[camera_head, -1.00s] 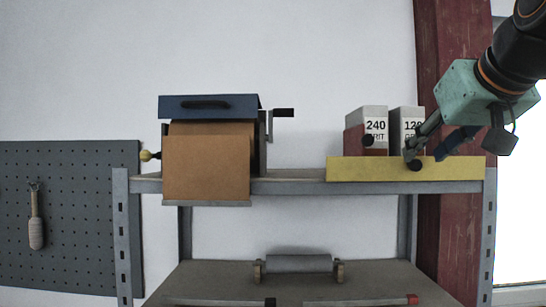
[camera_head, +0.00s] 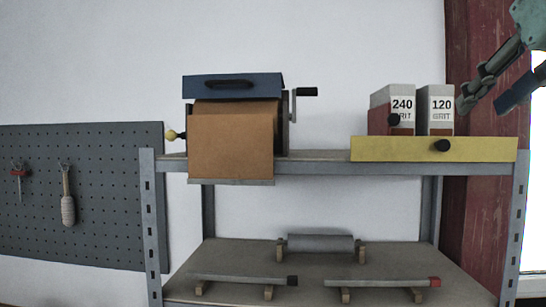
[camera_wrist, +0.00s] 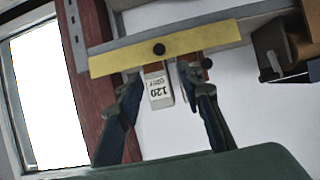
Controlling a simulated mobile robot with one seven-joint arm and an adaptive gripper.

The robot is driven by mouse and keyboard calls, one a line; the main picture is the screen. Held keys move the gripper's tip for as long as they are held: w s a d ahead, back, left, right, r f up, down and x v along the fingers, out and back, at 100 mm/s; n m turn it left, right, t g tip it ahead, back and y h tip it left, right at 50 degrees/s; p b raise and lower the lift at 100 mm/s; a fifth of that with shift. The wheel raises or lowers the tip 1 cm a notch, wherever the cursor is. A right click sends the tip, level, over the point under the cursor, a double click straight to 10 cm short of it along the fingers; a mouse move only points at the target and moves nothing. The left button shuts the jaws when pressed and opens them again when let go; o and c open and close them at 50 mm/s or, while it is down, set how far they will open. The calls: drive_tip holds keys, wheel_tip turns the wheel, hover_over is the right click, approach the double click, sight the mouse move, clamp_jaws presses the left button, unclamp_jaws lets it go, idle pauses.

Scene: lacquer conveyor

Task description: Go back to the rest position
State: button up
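My gripper (camera_head: 488,75) is at the upper right in the head view, partly cut off by the frame edge. My gripper is clear of the blocks and the bar.
A blue-lidded box with a brown sheet (camera_head: 231,148) and a side crank (camera_head: 305,92) stands on the shelf's left. The lower shelf holds a grey roller (camera_head: 320,243) and two bars on supports. A pegboard (camera_head: 110,190) with tools hangs left. A red post (camera_head: 484,220) stands right.

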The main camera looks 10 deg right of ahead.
drive_tip(key=w+a+f+n+g+y, duration=0.1)
drive_tip(key=w+a+f, duration=0.1)
drive_tip(key=a+f, duration=0.45)
drive_tip(key=w+a+f+g+y, duration=0.1)
drive_tip(key=w+a+f, duration=0.15)
drive_tip(key=f, duration=0.65)
drive_tip(key=w+a+f+n+g+y, duration=0.1)
drive_tip(key=a+f, duration=0.4)
drive_tip(key=f, duration=0.2)
drive_tip(key=s+a+f+g, duration=0.1)
drive_tip(key=s+a+f, duration=0.1)
drive_tip(key=f, duration=0.6)
drive_tip(key=s+a+f+g, duration=0.1)
drive_tip(key=s+a+f, duration=0.1)
drive_tip(key=f, duration=0.6)
drive_tip(key=s+a+f+g, duration=0.1)
drive_tip(key=a+f, duration=0.3)
drive_tip(key=f, duration=0.4)
drive_tip(key=shift+s+n+g, duration=0.3)
drive_tip(key=shift+s, duration=0.6)
drive_tip(key=shift+a, duration=0.1)
